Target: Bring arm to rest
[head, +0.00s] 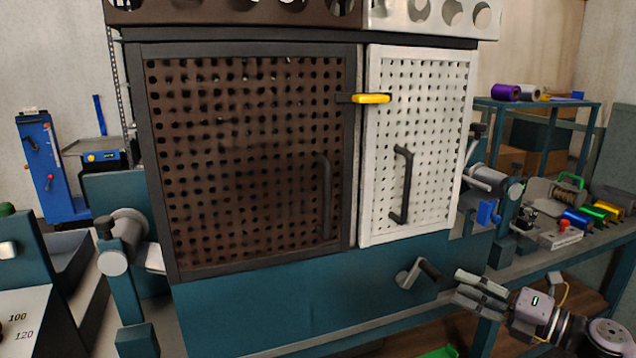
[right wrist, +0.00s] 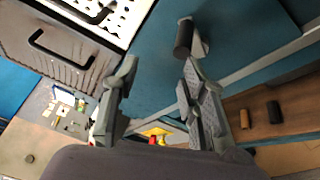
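My right gripper (head: 466,287) is at the lower right of the head view, its arm coming in from the bottom right corner. In the right wrist view its two fingers (right wrist: 160,74) stand apart with nothing between them. A crank with a dark handle (head: 428,270) sticks out from the teal machine front, just left of the fingertips in the head view. It also shows beyond the fingertips in the right wrist view (right wrist: 185,38); they look apart from it. My left arm and gripper are not in view.
A teal machine (head: 290,310) carries a closed brown perforated door (head: 245,150) and a closed white perforated door (head: 420,140). A yellow latch (head: 371,98) lies across their seam. A bench with colored rolls (head: 577,220) stands at the right. A blue device (head: 50,165) stands at the left.

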